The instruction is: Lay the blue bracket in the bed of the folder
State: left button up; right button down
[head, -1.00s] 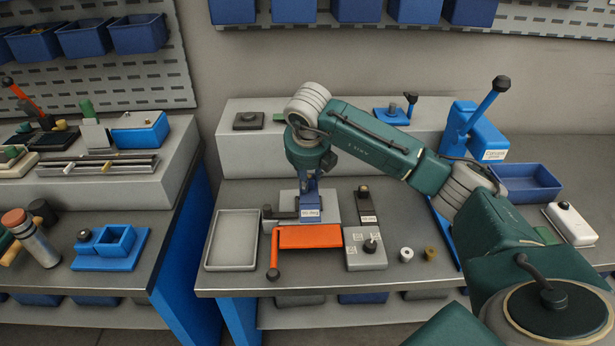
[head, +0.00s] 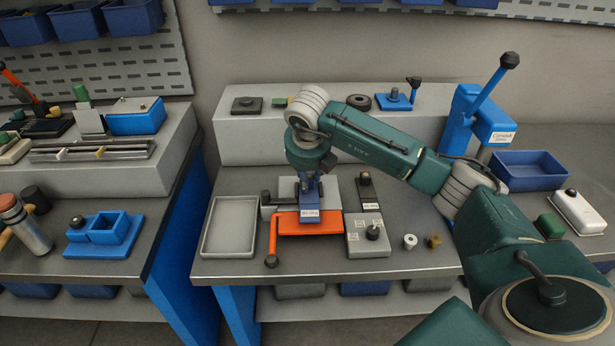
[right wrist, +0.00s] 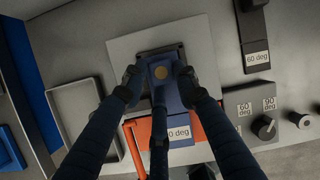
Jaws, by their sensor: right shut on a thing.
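The blue bracket (head: 309,203) carries a white label on its front end. It also shows in the right wrist view (right wrist: 163,98), where only "0 deg" of the label can be read. My right gripper (right wrist: 159,82) is shut on it, one finger on each side. The folder has a pale grey plate (head: 327,194) and an orange leaf (head: 310,227) with an orange handle at its left. In the head view the bracket's labelled end overlaps the orange leaf's back edge. The bed is mostly hidden under the bracket and gripper; I cannot tell whether they touch. My left gripper is out of view.
An empty grey tray (head: 205,252) lies left of the folder. A grey box with a dark knob (head: 368,240) and a dark "60 deg" piece (head: 366,190) stand close on its right. A white and a brass part (head: 433,241) lie further right. A grey riser (head: 235,128) runs behind.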

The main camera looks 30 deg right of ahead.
jog(key=shift+b, duration=0.45)
dwell(1.3)
jog(key=shift+f+b, duration=0.75)
jog(key=shift+f, duration=0.1)
jog(key=c, duration=1.3)
grip_release()
jog(key=shift+o, duration=0.2)
jog(key=shift+s, duration=0.1)
jog(key=v, duration=1.2)
